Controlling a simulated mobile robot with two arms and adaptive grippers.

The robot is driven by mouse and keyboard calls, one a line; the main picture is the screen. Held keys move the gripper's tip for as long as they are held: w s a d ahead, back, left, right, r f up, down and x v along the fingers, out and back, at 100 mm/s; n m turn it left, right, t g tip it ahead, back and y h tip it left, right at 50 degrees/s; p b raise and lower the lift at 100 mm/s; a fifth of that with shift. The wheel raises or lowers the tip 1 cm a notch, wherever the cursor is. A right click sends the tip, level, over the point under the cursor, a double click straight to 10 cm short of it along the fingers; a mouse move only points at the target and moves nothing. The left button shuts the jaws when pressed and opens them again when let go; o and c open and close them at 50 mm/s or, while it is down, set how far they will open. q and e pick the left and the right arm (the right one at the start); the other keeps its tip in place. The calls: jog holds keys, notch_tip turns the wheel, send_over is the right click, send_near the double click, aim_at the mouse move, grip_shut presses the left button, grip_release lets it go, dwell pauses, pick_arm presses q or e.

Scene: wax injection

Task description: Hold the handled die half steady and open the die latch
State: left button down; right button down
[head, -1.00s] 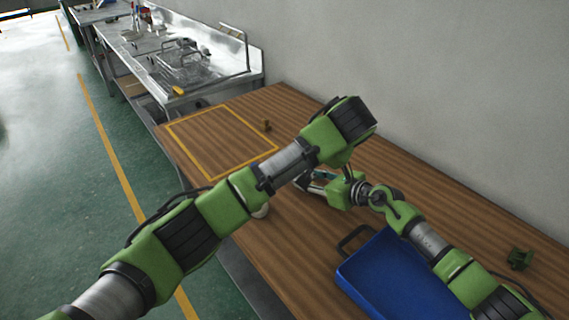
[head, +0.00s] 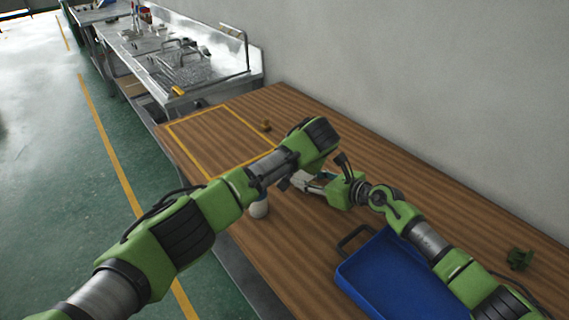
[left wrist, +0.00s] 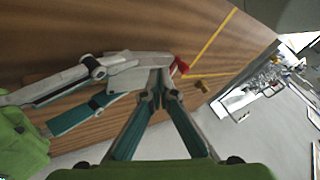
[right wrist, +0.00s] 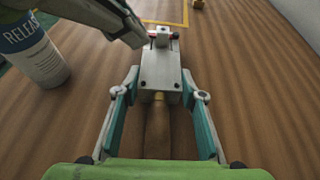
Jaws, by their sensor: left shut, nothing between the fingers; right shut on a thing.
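The die is a pale metal block (right wrist: 160,72) with a brown handle (right wrist: 158,130) pointing towards my right gripper. A red latch part (left wrist: 180,66) shows at its far end; I cannot tell whether it is open. My right gripper (right wrist: 160,93) is shut on the handled die half, one finger on each side, low over the table. My left gripper (left wrist: 158,78) is shut and empty, its tips close beside the die near the latch end. I cannot tell if they touch. In the head view my left arm hides most of the left gripper.
A white release bottle (right wrist: 35,50) stands left of the die, also visible in the head view (head: 259,208). A blue tray (head: 385,275) lies at the front. A small brass piece (head: 265,125) is by the yellow outline; a green piece (head: 519,258) sits far right.

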pick_arm(q)
jog(key=shift+w+a, duration=0.5)
jog(key=shift+a, duration=0.4)
jog(key=shift+w+a, duration=0.25)
jog(key=shift+a, duration=0.3)
jog(key=shift+w+a, duration=0.5)
jog(key=shift+a, duration=0.25)
jog(key=shift+s+d, duration=0.25)
jog(key=shift+d, duration=0.55)
jog(key=shift+s+d, duration=0.1)
